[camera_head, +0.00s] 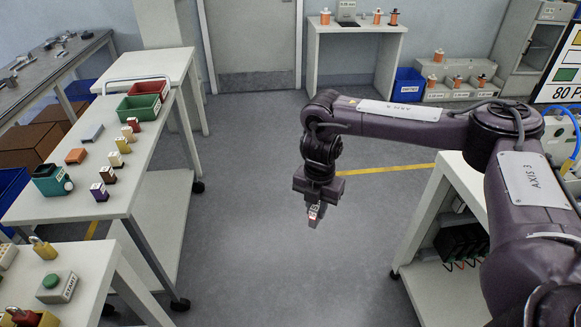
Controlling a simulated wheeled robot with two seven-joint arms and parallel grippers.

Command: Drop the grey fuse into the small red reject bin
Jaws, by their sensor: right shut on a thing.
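My right gripper (316,216) hangs over the open floor in the middle of the view, pointing down. It is shut on a small grey piece with a pale marked face, which looks like the grey fuse (315,211); the fingers hide part of it. The small red bin (150,87) stands at the far end of the white cart at left, just behind a green bin (137,107). The gripper is well to the right of the red bin and apart from it. My left gripper is not in view.
On the cart (85,225) stand several coloured fuses (116,159) in a row, a teal device (52,180) and an orange block (76,156). A nearer table holds a START button box (56,286). Open floor (250,230) lies between cart and right-hand bench (440,290).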

